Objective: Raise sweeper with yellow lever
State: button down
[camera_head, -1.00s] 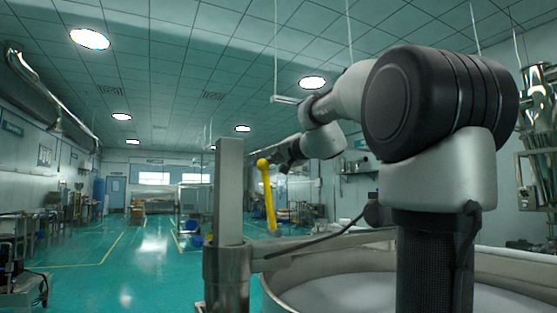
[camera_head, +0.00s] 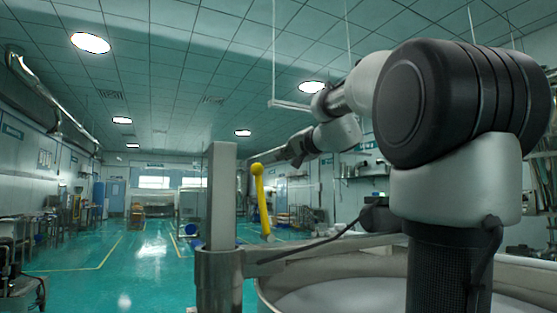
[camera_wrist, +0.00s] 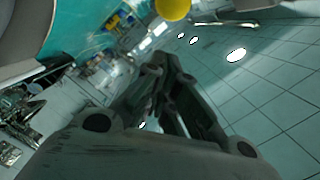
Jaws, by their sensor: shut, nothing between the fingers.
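The yellow lever (camera_head: 262,203) stands nearly upright beside the grey metal post, with its round knob at the top. Its knob also shows at the top edge of the wrist view (camera_wrist: 173,8). My gripper (camera_head: 262,158) is shut and empty, close to the knob in the head view; whether it touches cannot be told. In the wrist view the closed fingers (camera_wrist: 166,68) point up the picture, below and apart from the knob. A horizontal metal arm (camera_head: 315,248) runs right from the post over the round pan; whether this is the sweeper is unclear.
The grey post (camera_head: 221,200) stands left of the lever. The wide metal pan (camera_head: 380,270) fills the lower right, partly behind my arm. A black cable crosses above the metal arm. Open green floor (camera_head: 120,265) lies to the left.

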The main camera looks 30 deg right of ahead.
jog(key=s, duration=0.6)
jog(key=shift+d, duration=0.4)
